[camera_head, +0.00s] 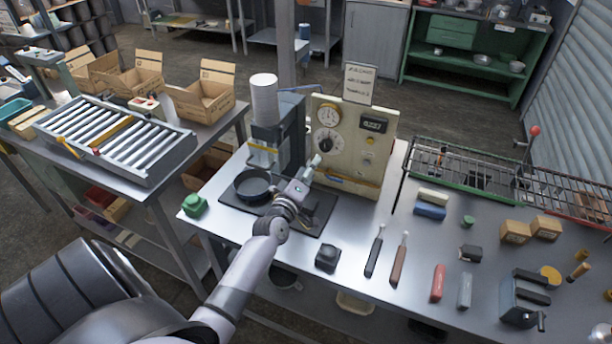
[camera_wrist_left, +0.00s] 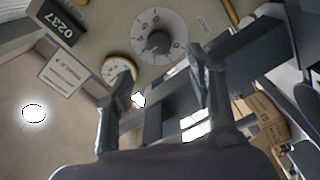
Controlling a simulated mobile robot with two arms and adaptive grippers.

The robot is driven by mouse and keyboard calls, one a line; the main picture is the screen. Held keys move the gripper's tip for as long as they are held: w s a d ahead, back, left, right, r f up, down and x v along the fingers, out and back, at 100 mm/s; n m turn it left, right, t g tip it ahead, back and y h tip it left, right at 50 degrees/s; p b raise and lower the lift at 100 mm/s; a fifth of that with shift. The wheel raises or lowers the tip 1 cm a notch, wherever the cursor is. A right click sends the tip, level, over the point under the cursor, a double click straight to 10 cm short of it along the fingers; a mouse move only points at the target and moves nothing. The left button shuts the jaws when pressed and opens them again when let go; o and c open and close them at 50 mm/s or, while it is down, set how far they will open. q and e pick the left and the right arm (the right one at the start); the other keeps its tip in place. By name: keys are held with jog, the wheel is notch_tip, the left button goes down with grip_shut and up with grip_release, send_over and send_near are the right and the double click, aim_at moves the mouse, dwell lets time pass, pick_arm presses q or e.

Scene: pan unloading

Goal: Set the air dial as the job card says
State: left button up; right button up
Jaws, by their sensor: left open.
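The cream control panel (camera_head: 350,165) stands on the bench and carries a white air dial (camera_head: 327,141) with a dark knob. In the left wrist view the dial (camera_wrist_left: 172,28) shows ahead of the fingers; its digits are too small to read surely. The job card (camera_head: 359,84) stands at the panel's top; its writing is unreadable, and it also shows in the wrist view (camera_wrist_left: 62,72). My left gripper (camera_head: 315,163) is just in front of the panel, below the dial. It is open and empty (camera_wrist_left: 163,72), apart from the knob. My right gripper is out of view.
A round gauge (camera_head: 329,114) sits above the dial, and a counter (camera_head: 375,124) reading 0237 sits to its right. A dark pan (camera_head: 252,185) stands left of my wrist. A white cylinder (camera_head: 264,98) rises behind it. Tools lie on the bench to the right.

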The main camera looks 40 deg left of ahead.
pick_arm(q)
jog(key=v, duration=0.2)
jog(key=shift+s, duration=0.35)
jog(key=shift+d, duration=0.1)
